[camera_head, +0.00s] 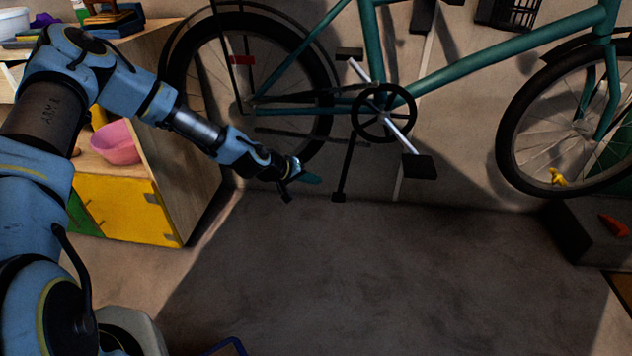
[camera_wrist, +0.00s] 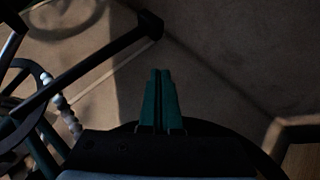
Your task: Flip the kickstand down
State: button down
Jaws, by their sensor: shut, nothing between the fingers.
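The kickstand (camera_head: 347,160) is a thin black rod under the teal bicycle's (camera_head: 460,66) crank. In the head view it points down, leaning slightly left, and its small black foot is close to the floor line. Whether the foot touches the floor is unclear. My gripper (camera_head: 316,180) is just left of the kickstand's lower end, below the rear wheel, with its teal fingers shut and empty. In the wrist view the kickstand (camera_wrist: 85,75) runs diagonally at upper left, its foot beyond and left of my fingertips (camera_wrist: 160,74). A gap shows between fingers and rod.
The rear wheel (camera_head: 250,80) is above my gripper, and the black pedal (camera_head: 418,167) hangs right of the kickstand. A wooden cabinet (camera_head: 185,130) with a pink bowl (camera_head: 116,142) is at left. A dark block (camera_head: 590,230) is under the front wheel.

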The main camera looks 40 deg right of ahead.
jog(key=w+a+r, duration=0.1)
jog(key=a, duration=0.8)
jog(key=shift+w+p, duration=0.2)
jog(key=shift+p, duration=0.15)
jog(key=w+a+r+y, duration=0.1)
jog(key=a+r+y, duration=0.3)
jog(key=a, duration=0.8)
jog(key=a+r+y, duration=0.4)
jog(key=a+r, duration=0.1)
jog(key=a, duration=0.8)
jog(key=s+a+r+n+t+y, duration=0.15)
jog(key=s+a+r+n, duration=0.5)
jog(key=a+r, duration=0.8)
notch_tip(320, 180, up, 25)
jog(key=s+m+p, duration=0.1)
jog(key=p, duration=2.5)
jog(key=shift+s+f+m, duration=0.2)
jog(key=shift+m, duration=0.15)
